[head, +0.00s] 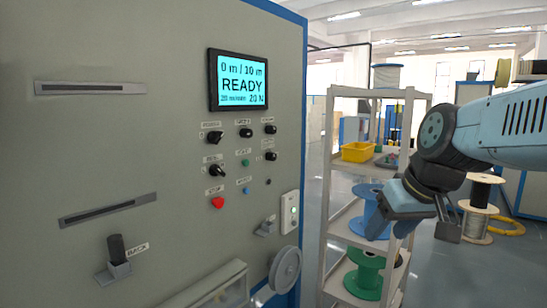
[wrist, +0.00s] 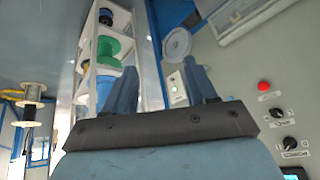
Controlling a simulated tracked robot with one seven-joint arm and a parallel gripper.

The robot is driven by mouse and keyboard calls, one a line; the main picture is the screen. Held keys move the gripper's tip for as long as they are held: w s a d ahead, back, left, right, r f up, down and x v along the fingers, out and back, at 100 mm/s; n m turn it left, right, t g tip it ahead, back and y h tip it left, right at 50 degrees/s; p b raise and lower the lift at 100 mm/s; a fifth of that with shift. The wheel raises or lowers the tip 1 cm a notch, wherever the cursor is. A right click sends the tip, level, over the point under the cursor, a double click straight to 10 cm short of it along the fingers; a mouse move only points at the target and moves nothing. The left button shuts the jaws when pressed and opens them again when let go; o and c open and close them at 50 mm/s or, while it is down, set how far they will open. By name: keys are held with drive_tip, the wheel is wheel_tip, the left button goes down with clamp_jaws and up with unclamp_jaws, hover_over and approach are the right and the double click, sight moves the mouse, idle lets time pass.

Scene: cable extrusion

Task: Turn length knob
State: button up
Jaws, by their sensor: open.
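The grey machine panel (head: 150,190) carries several black knobs, among them an upper left knob (head: 214,137), an upper middle knob (head: 246,133), an upper right knob (head: 270,129), a right knob below it (head: 270,156) and a lower left knob (head: 214,170). Their labels are too small to read surely, so I cannot tell which is the length knob. The screen (head: 240,81) reads 0 m / 10 m, READY, 20 N. My gripper (head: 391,232) is open and empty, right of the panel, apart from the knobs. Its two spread fingers show in the wrist view (wrist: 162,85).
A red stop button (head: 217,203) and green and blue buttons sit below the knobs. A white switch box (head: 289,212) and a grey wheel (head: 285,270) are at the panel's right edge. A shelf rack (head: 331,190) with spools and a yellow bin (head: 358,152) stands behind my gripper.

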drive_tip(key=w+a+r+n+y, duration=0.2)
drive_tip(key=w+a+r+y, duration=0.15)
drive_tip(key=w, duration=0.45)
drive_tip(key=w+a+r+n+y, duration=0.2)
drive_tip(key=w+a+r+n, duration=0.15)
drive_tip(key=w, duration=0.45)
drive_tip(key=n+t+y, duration=0.3)
approach(275, 157)
drive_tip(key=x, duration=0.9)
drive_tip(key=shift+w+a+r, duration=0.1)
drive_tip(key=shift+a, duration=0.05)
drive_tip(key=shift+c, duration=0.3)
drive_tip(key=c, duration=0.9)
drive_tip(key=shift+a+r, duration=0.1)
drive_tip(key=shift+a, duration=0.3)
drive_tip(key=shift+c, duration=0.3)
drive_tip(key=shift+d, duration=0.35)
drive_tip(key=shift+d+m, duration=0.15)
drive_tip(key=shift+m, duration=0.2)
